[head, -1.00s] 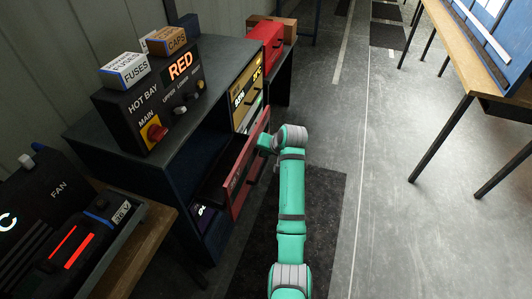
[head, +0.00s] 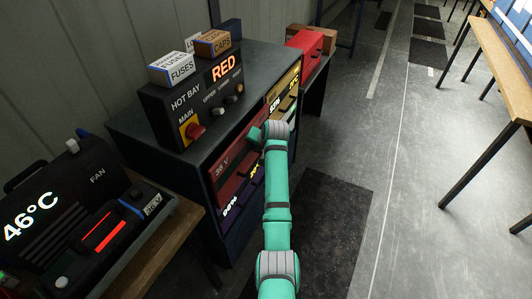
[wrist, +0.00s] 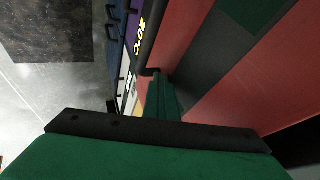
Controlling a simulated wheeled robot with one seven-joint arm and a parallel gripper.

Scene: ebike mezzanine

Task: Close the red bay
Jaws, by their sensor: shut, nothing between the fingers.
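The red bay (head: 226,178) is a red drawer front marked 36 V in the dark cabinet (head: 128,143). In the head view it looks flush, or nearly so, with the cabinet face; my arm hides its right part. My gripper (head: 257,134) is shut and empty, at the upper right of the red front. I cannot tell whether it touches it. In the wrist view the shut green fingers (wrist: 162,98) are close beside a red surface (wrist: 182,38) with a dark band. The hot bay box (head: 180,115) on the cabinet shows RED.
A purple front (head: 240,195) lies below the red one, and a yellow front (head: 284,90) is to its right. A fan unit (head: 75,200) reading 46°C stands on a wooden bench at left. A red box (head: 305,42) is behind. Open floor (head: 410,180) lies to the right.

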